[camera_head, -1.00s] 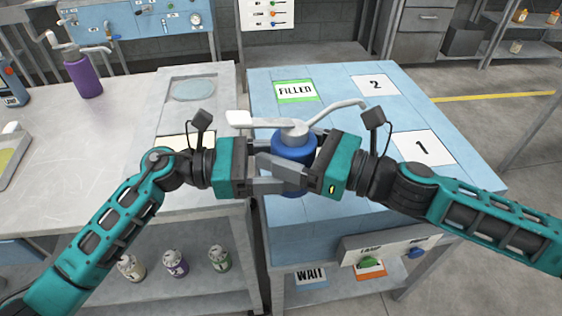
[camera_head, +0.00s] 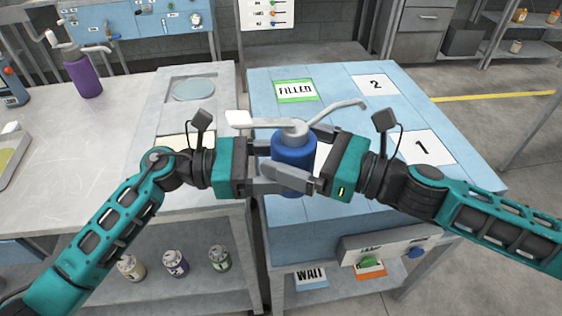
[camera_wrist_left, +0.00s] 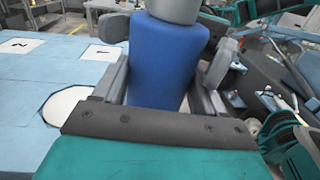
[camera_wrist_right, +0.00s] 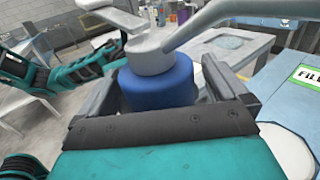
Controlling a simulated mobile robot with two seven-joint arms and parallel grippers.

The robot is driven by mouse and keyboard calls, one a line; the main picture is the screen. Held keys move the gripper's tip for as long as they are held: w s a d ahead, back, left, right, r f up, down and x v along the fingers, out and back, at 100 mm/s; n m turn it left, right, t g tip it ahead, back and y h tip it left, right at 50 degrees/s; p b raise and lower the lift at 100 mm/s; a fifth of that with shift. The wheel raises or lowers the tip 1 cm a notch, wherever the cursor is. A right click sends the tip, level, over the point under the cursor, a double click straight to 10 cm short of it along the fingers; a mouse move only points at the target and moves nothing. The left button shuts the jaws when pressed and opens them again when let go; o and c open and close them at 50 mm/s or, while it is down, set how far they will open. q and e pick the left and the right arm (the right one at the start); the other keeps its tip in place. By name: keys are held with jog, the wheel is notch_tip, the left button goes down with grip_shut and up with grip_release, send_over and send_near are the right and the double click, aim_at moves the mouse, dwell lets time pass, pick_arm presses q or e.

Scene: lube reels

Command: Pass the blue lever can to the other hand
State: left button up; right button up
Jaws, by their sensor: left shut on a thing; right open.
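The blue lever can (camera_head: 294,150) has a grey cap with a long spout and a lever. It is held upright above the front of the blue table, between my two grippers. My left gripper (camera_head: 285,178) is shut on the can from the left; its fingers lie along both sides of the blue body in the left wrist view (camera_wrist_left: 165,75). My right gripper (camera_head: 312,165) is open, facing the can from the right. In the right wrist view its fingers stand on either side of the can (camera_wrist_right: 158,85), and I cannot tell whether they touch it.
The blue table (camera_head: 440,185) bears a green FILLED card (camera_head: 295,91) and cards 2 (camera_head: 376,85) and 1 (camera_head: 422,149). A purple can (camera_head: 84,76) stands on the grey bench (camera_head: 110,130) at left. Several small cans sit on the shelf below.

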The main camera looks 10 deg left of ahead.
jog(key=v, duration=1.1)
notch_tip(320, 180, down, 13)
jog(key=a+n+t+h, duration=0.2)
jog(key=n+t+h, duration=0.2)
jog(key=n, duration=1.1)
jog(key=s+d+f+n+h, duration=0.4)
jog(key=d+f+h, duration=0.1)
jog(key=d+f, duration=0.1)
jog(key=s+d+f+n+t+h, duration=0.1)
jog(key=s+d+f+n+h, duration=0.3)
jog(key=d+f+n+h, duration=0.1)
notch_tip(320, 180, down, 4)
jog(key=shift+d+r+t+h, duration=0.3)
jog(key=shift+d+h, duration=0.3)
jog(key=shift+d, duration=0.45)
